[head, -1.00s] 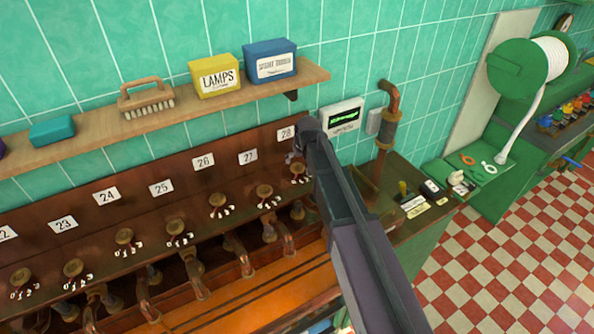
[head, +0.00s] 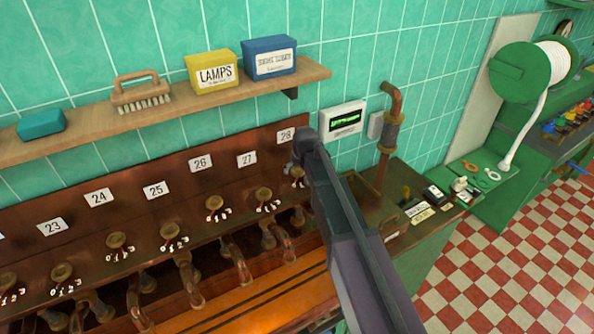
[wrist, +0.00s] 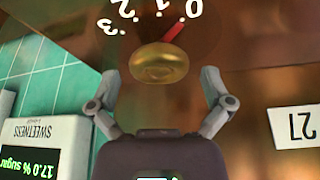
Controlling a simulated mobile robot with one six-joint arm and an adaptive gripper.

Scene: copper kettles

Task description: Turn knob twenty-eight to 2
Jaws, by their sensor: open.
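Knob twenty-eight (wrist: 158,63) is a round brass knob on the copper panel, under the 28 label (head: 286,135). It shows in the head view (head: 297,172) partly behind my arm. In the upside-down wrist view its red pointer (wrist: 174,31) points close to the 0, on the side towards the 1. The 2 and 3 marks (wrist: 115,15) lie further round. My gripper (wrist: 160,77) is open, with one finger on each side of the knob and visible gaps between. In the head view my gripper (head: 300,152) is at the panel's right end.
Knob 27 (head: 264,195) and several more knobs run in a row to the left, with pipes below. A shelf (head: 180,103) with boxes and a brush hangs above. A display reading 17.0 % sugar (wrist: 38,150) is beside the panel. A vertical copper pipe (head: 390,130) stands further right.

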